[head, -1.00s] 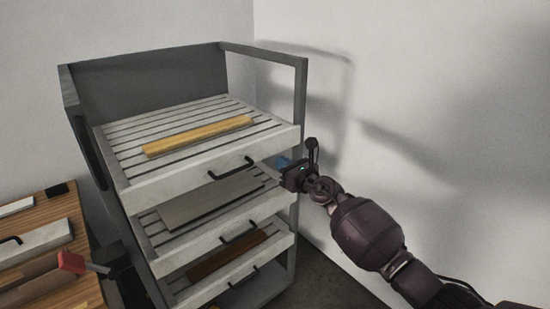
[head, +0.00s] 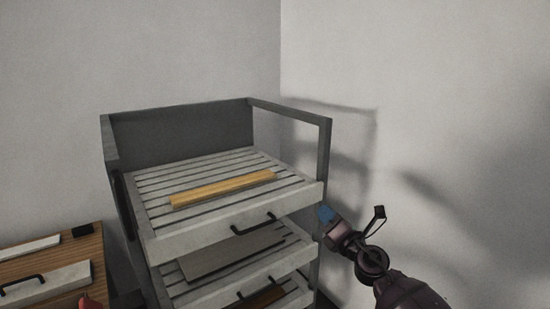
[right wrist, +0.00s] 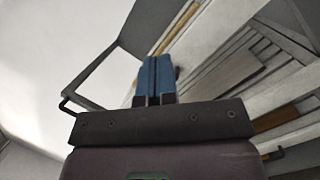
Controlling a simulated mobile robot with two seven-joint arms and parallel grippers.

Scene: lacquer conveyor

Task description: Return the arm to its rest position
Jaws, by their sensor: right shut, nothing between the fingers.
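My right gripper (head: 326,214) is at the right front post of the grey rack in the head view, beside the end of the top slatted tray. Its blue fingers are together in the right wrist view (right wrist: 155,78), with nothing between them. The rack's trays lie beyond the fingers there. My right arm comes in from the lower right of the head view. My left gripper cannot be made out; a small red part shows at the lower left edge.
The grey rack (head: 325,160) holds slatted trays (head: 200,232) with black handles. A yellow strip (head: 222,187) lies on the top tray, a grey board (head: 230,255) on the one below. A wooden table (head: 85,245) stands at left. Bare wall fills the right.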

